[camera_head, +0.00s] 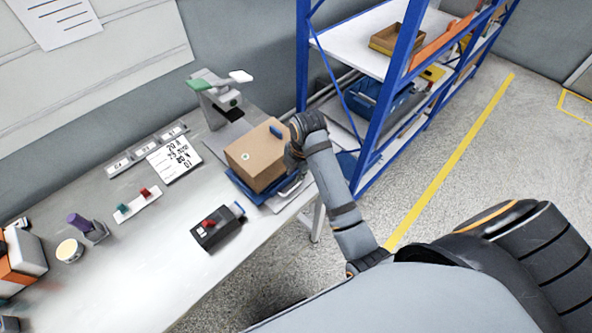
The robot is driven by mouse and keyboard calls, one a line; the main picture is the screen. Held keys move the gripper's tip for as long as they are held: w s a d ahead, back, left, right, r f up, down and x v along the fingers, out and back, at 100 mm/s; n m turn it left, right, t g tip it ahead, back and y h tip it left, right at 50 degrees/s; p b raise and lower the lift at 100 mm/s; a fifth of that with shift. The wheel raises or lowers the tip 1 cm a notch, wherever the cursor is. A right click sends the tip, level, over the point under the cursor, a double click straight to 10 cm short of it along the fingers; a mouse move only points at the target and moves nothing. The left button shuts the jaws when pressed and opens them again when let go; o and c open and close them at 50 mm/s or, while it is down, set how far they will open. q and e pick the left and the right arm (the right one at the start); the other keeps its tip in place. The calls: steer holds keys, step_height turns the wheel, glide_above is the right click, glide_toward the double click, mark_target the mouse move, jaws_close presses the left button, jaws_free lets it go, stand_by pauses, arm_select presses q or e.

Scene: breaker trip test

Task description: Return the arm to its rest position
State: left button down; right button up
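My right arm reaches up from the bottom of the head view to the right end of the workbench. My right gripper (292,158) is at the right side of a brown cardboard box (254,163). It overlaps the box's edge in the picture; I cannot tell whether they touch. The fingers are small and dark, so their opening is unclear. A black breaker unit (216,228) with a red switch lies near the bench's front edge, apart from the gripper. My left gripper is not in view.
The box sits on a blue tray (245,187) on the workbench (150,262). A grey and green stand (214,98) is behind it. A small strip with red and green knobs (138,205) lies left. A blue shelf rack (394,70) stands right of my arm. Floor beyond is clear.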

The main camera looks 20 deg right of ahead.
steer(key=shift+s+r, duration=0.1)
steer(key=shift+r, duration=0.6)
